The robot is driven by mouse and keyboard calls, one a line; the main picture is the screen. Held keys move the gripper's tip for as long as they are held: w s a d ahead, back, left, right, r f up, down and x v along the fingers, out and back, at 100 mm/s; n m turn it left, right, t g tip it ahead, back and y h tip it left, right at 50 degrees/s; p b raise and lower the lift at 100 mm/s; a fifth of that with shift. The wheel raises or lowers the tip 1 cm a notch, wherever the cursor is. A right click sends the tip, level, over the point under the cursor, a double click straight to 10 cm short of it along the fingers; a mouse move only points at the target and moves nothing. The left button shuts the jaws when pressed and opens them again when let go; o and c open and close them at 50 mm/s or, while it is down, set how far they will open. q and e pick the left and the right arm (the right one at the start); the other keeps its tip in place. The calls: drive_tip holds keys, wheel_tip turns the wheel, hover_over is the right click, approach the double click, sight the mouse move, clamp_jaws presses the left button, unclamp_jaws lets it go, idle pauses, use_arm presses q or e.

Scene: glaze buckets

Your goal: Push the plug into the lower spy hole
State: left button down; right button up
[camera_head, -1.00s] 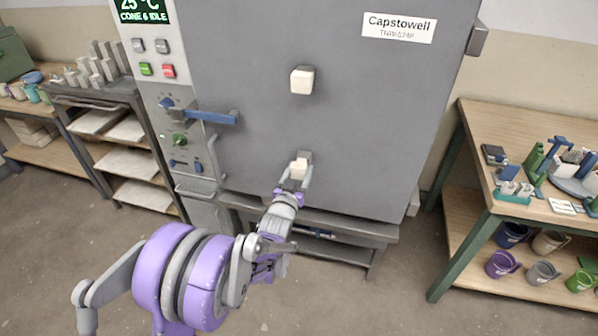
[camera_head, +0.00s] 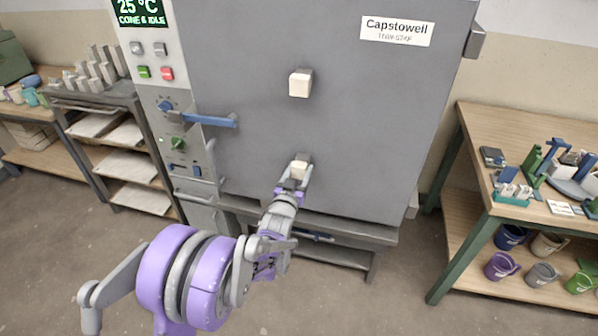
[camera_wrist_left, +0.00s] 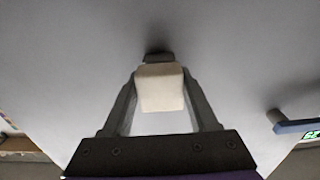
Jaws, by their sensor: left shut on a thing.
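A cream plug (camera_head: 299,168) is at the lower part of the grey kiln door (camera_head: 250,140). My left gripper (camera_head: 295,180) is shut on it, one finger on each side. In the left wrist view the plug (camera_wrist_left: 160,88) sits between the fingers, its far end against a dark fitting (camera_wrist_left: 159,57) on the door, the lower spy hole. How deep the plug sits in the hole is hidden behind its block. Another cream plug (camera_head: 300,83) sits in the upper spy hole. My right gripper is not in view.
A blue door handle (camera_head: 212,120) and a control panel (camera_head: 178,150) are left of the door. A shelf rack (camera_head: 110,140) stands farther left. A wooden workbench (camera_head: 500,215) with tools and buckets stands on the right. The floor in front is clear.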

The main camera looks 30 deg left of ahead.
use_arm(q)
drive_tip(key=shift+w, duration=0.3)
unclamp_jaws()
idle(0.4)
drive_tip(key=shift+s, duration=0.1)
idle(0.4)
drive_tip(key=shift+b+v, duration=0.35)
drive_tip(key=shift+v, duration=3.55)
